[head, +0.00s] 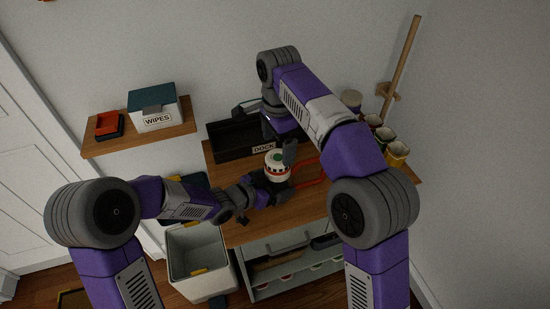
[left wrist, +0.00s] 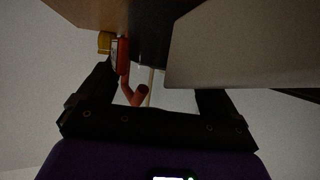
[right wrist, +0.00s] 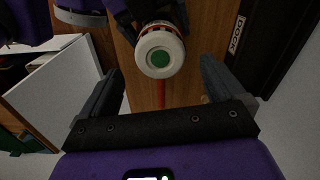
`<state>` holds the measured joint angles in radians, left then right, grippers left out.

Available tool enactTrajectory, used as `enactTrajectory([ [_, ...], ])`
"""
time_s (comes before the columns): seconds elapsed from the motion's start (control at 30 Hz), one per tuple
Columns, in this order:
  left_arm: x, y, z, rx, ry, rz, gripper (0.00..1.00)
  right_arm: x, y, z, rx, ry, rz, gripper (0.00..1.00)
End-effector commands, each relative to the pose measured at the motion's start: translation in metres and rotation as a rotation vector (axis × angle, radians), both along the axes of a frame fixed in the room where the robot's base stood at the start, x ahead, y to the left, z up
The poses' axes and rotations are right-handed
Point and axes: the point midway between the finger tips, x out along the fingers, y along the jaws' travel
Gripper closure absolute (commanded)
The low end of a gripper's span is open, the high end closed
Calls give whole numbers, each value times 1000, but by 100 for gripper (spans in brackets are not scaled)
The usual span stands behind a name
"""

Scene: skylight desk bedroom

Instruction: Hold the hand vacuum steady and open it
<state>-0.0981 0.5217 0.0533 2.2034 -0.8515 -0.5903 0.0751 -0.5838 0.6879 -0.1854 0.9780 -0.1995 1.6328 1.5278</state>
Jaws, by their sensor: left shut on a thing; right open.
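The hand vacuum (head: 278,163) is over the wooden desk, with a white round end, a red band and a green centre. My left gripper (head: 272,188) is shut on its dark body from the left. In the right wrist view the white end with its green centre (right wrist: 160,58) faces the camera, with a red bar below it. The left wrist view shows a dark body (left wrist: 151,45) and a red handle (left wrist: 135,92) beyond the fingers. My right gripper (right wrist: 160,72) is open above the white end, apart from it as far as I can tell. The right arm hides part of the desk.
A black tray labelled DOCK (head: 228,144) stands at the back of the desk (head: 240,232). Several cups (head: 397,153) stand at the right. A shelf (head: 100,145) holds a WIPES box (head: 155,108). A pale bin (head: 197,262) is on the floor at the left.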

Motion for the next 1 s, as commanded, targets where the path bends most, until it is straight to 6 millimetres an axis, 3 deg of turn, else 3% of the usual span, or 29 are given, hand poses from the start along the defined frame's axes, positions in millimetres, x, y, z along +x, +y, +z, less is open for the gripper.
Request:
enactTrajectory([
  [0.2, 0, 0, 0, 0, 0, 1, 93, 0, 0, 0, 0, 0, 193, 4],
  [0.37, 0, 0, 0, 0, 0, 1, 93, 0, 0, -8, -1, 2, 234, 4],
  [0.8, 0, 0, 0, 0, 0, 1, 93, 0, -1, -69, -1, 2, 231, 4],
  [1.0, 0, 0, 0, 1, 0, 1, 93, 0, 0, -80, -1, -1, 231, 4],
])
